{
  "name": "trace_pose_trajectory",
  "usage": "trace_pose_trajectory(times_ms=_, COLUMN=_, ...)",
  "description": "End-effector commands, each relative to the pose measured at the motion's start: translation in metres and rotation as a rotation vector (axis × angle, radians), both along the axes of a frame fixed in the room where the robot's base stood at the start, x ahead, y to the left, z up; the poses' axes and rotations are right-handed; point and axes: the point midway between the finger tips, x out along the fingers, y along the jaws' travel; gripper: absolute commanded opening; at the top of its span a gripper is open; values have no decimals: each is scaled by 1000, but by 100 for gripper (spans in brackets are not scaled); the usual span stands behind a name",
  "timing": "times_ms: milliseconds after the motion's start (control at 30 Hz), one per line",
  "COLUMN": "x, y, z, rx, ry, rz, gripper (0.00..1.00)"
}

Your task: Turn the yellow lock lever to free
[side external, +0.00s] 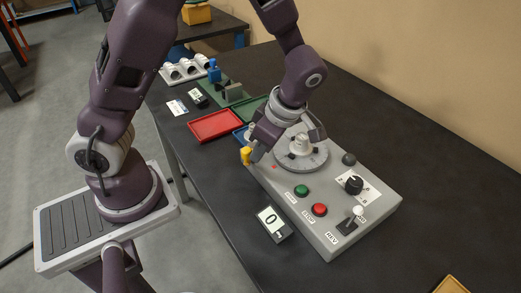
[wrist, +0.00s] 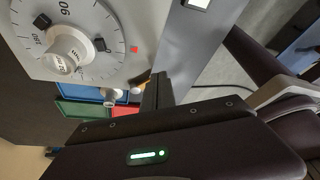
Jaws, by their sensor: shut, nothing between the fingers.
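The yellow lock lever (side external: 245,155) is a small upright yellow piece at the left end of the grey control panel (side external: 330,240) in the side external view. My gripper (side external: 256,155) is shut and empty, low beside the lever on its right. I cannot tell whether they touch. A red square mark (side external: 274,167) is on the panel.
The panel also has a green button (side external: 302,191), a red button (side external: 319,210), a black knob (side external: 354,184) and a white-tipped switch (side external: 357,211). A red tray (side external: 215,125) lies behind left.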

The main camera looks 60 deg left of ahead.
Motion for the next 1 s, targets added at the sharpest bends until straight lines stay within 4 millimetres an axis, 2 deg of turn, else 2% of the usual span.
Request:
trace_pose_trajectory(times_ms=267, x=-7, y=3, z=0, rx=0, ry=2, rz=-79, gripper=0)
trace_pose_trajectory(times_ms=700, x=-26, y=14, z=0, rx=0, ry=1, rz=-353, gripper=0)
trace_pose_trajectory(times_ms=1000, x=-32, y=20, z=0, rx=0, ry=2, rz=-352, gripper=0)
